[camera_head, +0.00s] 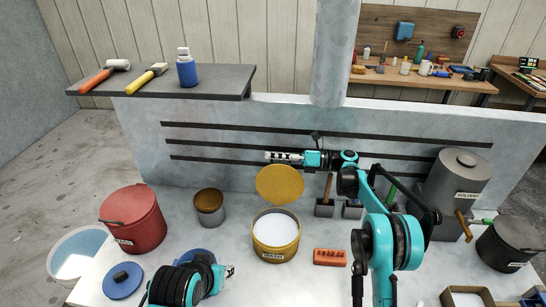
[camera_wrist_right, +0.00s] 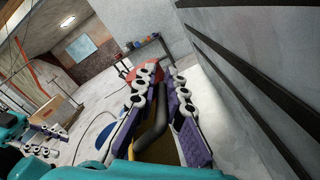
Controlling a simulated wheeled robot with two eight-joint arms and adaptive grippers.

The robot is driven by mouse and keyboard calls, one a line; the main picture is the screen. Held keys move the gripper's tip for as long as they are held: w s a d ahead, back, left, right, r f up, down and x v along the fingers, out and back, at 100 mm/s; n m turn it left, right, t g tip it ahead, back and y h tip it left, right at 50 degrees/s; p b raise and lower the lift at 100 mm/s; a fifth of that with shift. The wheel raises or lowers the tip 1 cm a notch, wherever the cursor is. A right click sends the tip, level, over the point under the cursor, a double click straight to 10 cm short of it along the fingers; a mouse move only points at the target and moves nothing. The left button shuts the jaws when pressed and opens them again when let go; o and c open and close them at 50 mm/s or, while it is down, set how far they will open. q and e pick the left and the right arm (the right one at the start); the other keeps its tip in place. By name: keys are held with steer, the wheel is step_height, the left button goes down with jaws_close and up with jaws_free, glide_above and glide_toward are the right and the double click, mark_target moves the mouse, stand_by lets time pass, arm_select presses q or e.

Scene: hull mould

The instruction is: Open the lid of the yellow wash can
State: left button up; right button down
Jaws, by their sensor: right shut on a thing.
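The yellow wash can (camera_head: 275,246), labelled WASH, stands on the pale work surface with its mouth uncovered and whitish contents showing. Its round yellow lid (camera_head: 280,185) stands raised at the back of the can, its face towards the head camera. My right gripper (camera_head: 272,157) is just above and behind the lid's top edge. In the right wrist view its fingers (camera_wrist_right: 152,105) are closed around a dark bent handle (camera_wrist_right: 153,138), with a bit of yellow below. My left gripper (camera_head: 229,271) is low, left of the can; its finger opening is unclear.
A red can (camera_head: 133,218) and a smaller brown-topped can (camera_head: 210,207) stand to the left. An orange block with holes (camera_head: 330,257) lies to the right of the wash can. A grey solvent drum (camera_head: 455,180) stands further right. The slotted wall is close behind.

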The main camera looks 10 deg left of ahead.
steer(key=shift+d+f, duration=0.1)
steer(key=shift+f, duration=0.25)
steer(key=c, duration=1.6)
jaws_free()
steer(key=shift+c, duration=0.2)
steer(key=shift+w+d, duration=0.1)
steer(key=shift+w, duration=0.05)
steer(key=shift+r, duration=0.1)
steer(key=d, duration=1.2)
